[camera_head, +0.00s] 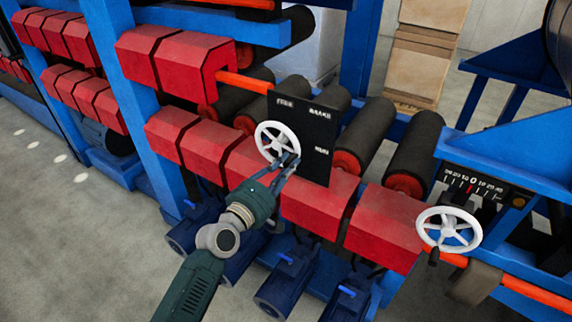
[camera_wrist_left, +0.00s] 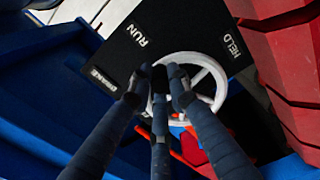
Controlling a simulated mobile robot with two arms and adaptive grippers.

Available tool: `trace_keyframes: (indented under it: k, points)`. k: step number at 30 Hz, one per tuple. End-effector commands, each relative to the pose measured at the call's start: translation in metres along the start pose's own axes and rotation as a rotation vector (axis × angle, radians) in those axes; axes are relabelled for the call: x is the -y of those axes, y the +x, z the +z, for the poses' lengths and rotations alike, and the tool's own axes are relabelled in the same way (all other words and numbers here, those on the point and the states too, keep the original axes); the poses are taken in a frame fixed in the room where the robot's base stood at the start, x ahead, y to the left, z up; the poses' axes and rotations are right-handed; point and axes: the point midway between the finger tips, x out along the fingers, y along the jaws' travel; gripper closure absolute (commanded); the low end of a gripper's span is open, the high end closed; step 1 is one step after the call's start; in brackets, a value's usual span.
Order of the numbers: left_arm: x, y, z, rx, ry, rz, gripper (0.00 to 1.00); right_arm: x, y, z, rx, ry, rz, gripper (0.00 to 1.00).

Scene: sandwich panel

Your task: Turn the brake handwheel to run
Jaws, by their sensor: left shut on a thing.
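The white spoked handwheel (camera_head: 277,141) stands in front of a black label panel (camera_head: 312,165) in the head view. In the left wrist view the wheel (camera_wrist_left: 216,75) lies behind my fingers, which hide part of its rim and hub. The panel (camera_wrist_left: 178,32) there carries the words RUN, HELD and one that looks like BRAKE. My left gripper (camera_head: 287,162) reaches the wheel's lower right side and is shut on it; its fingertips (camera_wrist_left: 165,75) meet at the wheel. The exact part gripped is hard to tell. No pointer is clear. My right gripper is not in view.
A second white handwheel (camera_head: 448,229) stands at the right below a number scale (camera_head: 475,185). Red covers (camera_head: 380,228) line the machine around the wheel, with dark rollers (camera_head: 362,135) behind. Blue motors (camera_head: 287,276) sit below. The grey floor (camera_head: 70,230) at left is open.

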Motion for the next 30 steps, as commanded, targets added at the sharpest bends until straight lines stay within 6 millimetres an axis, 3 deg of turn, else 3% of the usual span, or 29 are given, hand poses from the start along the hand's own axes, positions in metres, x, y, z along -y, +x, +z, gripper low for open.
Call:
trace_keyframes:
  k: [14,15,18,30]
  points:
    - [-0.0031,0.0005,0.0013,0.002,-0.016,0.004,1.0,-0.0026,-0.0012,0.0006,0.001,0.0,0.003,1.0]
    - [-0.0032,0.0006,0.0012,0.002,-0.016,0.004,0.81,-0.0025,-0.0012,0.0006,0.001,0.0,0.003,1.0]
    - [-0.0032,0.0006,0.001,0.001,-0.015,0.004,0.64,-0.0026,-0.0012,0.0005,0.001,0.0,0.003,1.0]
    - [-0.0011,-0.0083,0.0001,0.0,-0.014,0.001,0.64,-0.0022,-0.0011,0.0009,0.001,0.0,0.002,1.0]
